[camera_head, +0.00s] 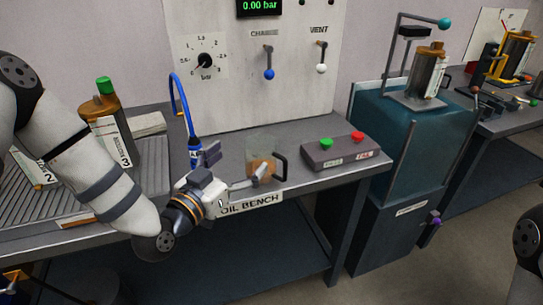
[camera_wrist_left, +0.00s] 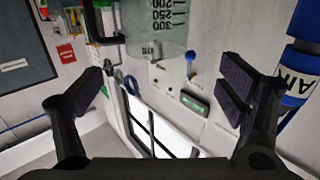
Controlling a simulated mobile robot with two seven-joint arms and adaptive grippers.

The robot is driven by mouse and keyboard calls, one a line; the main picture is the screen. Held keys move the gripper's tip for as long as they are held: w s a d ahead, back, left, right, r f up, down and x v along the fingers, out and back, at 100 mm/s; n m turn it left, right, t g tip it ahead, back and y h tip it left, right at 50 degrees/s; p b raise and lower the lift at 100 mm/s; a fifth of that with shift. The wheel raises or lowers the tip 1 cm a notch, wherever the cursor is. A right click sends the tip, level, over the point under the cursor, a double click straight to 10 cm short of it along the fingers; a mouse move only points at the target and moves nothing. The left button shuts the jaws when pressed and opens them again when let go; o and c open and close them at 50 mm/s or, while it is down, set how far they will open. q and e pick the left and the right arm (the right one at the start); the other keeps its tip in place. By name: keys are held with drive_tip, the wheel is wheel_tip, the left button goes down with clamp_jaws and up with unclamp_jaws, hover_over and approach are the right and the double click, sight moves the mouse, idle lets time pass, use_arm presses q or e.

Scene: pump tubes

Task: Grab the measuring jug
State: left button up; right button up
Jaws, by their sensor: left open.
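The measuring jug (camera_head: 257,150) is clear with a dark handle on its right side and amber liquid low inside. It stands upright near the front edge of the oil bench. It also shows in the left wrist view (camera_wrist_left: 155,28) at the top, with printed volume marks. My left gripper (camera_head: 236,166) is open and empty. It is in front of the jug and a little left, with one finger overlapping the jug's lower part in the head view. In the left wrist view, the spread fingers (camera_wrist_left: 165,88) have the jug beyond them; contact cannot be told. My right gripper is out of view.
A blue hose with a labelled blue fitting (camera_head: 195,152) hangs just left of my left gripper. A grey button box (camera_head: 340,152) with green and red buttons is right of the jug. A wall panel (camera_head: 290,95) with levers stands behind. An amber-topped cylinder (camera_head: 107,108) stands left.

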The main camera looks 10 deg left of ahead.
sight(261, 142)
use_arm(q)
drive_tip(key=x, duration=0.8)
drive_tip(key=shift+w+d+f+b, duration=0.15)
drive_tip(key=shift+w+d+b, duration=0.15)
drive_tip(key=shift+d+b, duration=0.1)
drive_tip(key=shift+a, duration=0.1)
drive_tip(key=c, duration=1.5)
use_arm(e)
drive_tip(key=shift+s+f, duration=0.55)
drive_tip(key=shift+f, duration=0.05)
